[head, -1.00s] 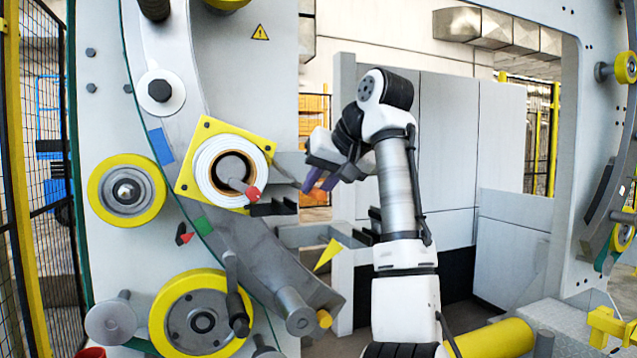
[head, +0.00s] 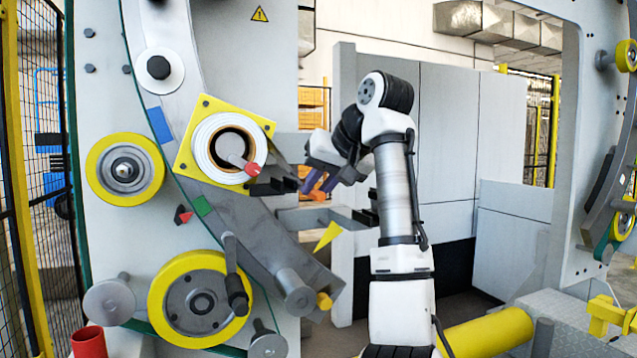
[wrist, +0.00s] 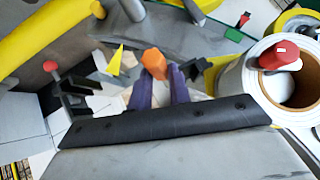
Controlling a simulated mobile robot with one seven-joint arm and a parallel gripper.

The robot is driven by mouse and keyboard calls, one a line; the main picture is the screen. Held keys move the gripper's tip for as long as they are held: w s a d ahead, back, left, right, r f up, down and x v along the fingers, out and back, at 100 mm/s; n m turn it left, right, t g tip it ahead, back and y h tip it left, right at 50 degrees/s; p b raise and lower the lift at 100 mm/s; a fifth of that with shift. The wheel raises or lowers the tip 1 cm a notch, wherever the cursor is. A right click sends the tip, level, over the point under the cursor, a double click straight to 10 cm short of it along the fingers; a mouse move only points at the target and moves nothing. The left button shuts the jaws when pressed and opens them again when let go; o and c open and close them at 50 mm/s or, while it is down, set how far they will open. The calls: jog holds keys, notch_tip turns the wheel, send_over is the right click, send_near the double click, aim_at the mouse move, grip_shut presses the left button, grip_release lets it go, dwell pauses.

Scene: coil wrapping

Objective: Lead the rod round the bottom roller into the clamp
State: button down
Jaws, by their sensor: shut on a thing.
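My gripper (head: 316,182) has purple fingers and stands just right of the white coil spool (head: 201,147). In the wrist view, its fingers (wrist: 153,84) are shut on an orange faceted piece (wrist: 153,62). I cannot tell how much of a rod runs on from it. A grey rod with a red tip (head: 252,169) shows at the spool's centre. Low on the ring is a large yellow-rimmed roller (head: 163,307). Black jaws like a clamp (head: 270,187) stand between spool and gripper; other black jaws (wrist: 77,102) lie left of the fingers in the wrist view.
A yellow pointer (head: 327,236) and a grey stub roller (head: 294,291) lie below my gripper. A yellow cylinder (head: 492,333) lies at lower right. A red cup (head: 89,342) stands at lower left. Grey panels (head: 430,150) stand behind my arm.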

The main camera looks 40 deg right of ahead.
jog(key=shift+f+b, duration=1.15)
jog(key=shift+f, duration=0.8)
jog(key=w+a+f+b, duration=0.1)
jog(key=a+f+b, duration=0.2)
jog(key=f+b, duration=0.5)
jog(key=shift+a+f, duration=0.4)
dwell(0.6)
jog(key=w+a+f+b, duration=0.1)
jog(key=a+f+b, duration=0.3)
jog(key=f+b, duration=0.1)
jog(key=shift+f, duration=0.5)
jog(key=shift+a, duration=0.1)
jog(key=shift+r, duration=0.1)
dwell(0.6)
